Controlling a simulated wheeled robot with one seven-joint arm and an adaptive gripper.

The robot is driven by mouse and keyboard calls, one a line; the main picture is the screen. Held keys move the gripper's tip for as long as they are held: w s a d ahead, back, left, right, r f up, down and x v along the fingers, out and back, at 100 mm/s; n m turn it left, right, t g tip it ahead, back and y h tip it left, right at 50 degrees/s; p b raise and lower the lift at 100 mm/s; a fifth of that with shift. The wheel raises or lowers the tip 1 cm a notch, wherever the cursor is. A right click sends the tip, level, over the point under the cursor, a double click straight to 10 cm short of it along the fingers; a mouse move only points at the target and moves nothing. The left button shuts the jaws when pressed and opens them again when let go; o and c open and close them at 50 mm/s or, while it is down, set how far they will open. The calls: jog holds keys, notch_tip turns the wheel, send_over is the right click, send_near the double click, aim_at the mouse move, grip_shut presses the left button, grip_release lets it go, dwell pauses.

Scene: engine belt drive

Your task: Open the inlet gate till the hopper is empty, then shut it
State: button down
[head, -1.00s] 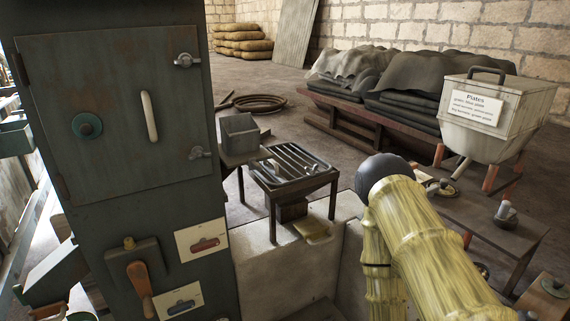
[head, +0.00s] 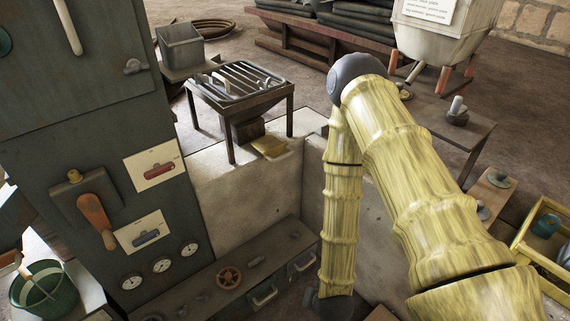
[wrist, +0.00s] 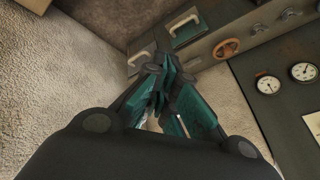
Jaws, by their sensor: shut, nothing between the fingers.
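My gripper (wrist: 165,65) is shut and empty, apart from the panels. The head view does not show its fingers.
A grey cabinet (head: 75,135) with an orange-handled lever (head: 95,218), picture cards and gauges (head: 161,265) stands at left. A brown handwheel (head: 229,277) is on the bench.

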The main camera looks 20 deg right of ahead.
jog(key=w+a+m+t+b, duration=0.1)
jog(key=w+m+t+b, duration=0.25)
jog(key=w, duration=0.65)
jog(key=w+d+r+m+t+h+b, duration=0.2)
jog(key=w+r+m+t+h+b, duration=0.25)
jog(key=w+r+m, duration=0.35)
jog(key=w+d+r+m+t+h+b, duration=0.25)
jog(key=w+r+m+t+b, duration=0.2)
jog(key=w+r+m, duration=0.35)
jog(key=w+r+n+b, duration=0.1)
jog(key=w+r, duration=0.2)
jog(key=w, duration=1)
jog(key=shift+d+r+h, duration=0.25)
jog(key=shift+d+h, duration=0.05)
jog(key=shift+d, duration=0.15)
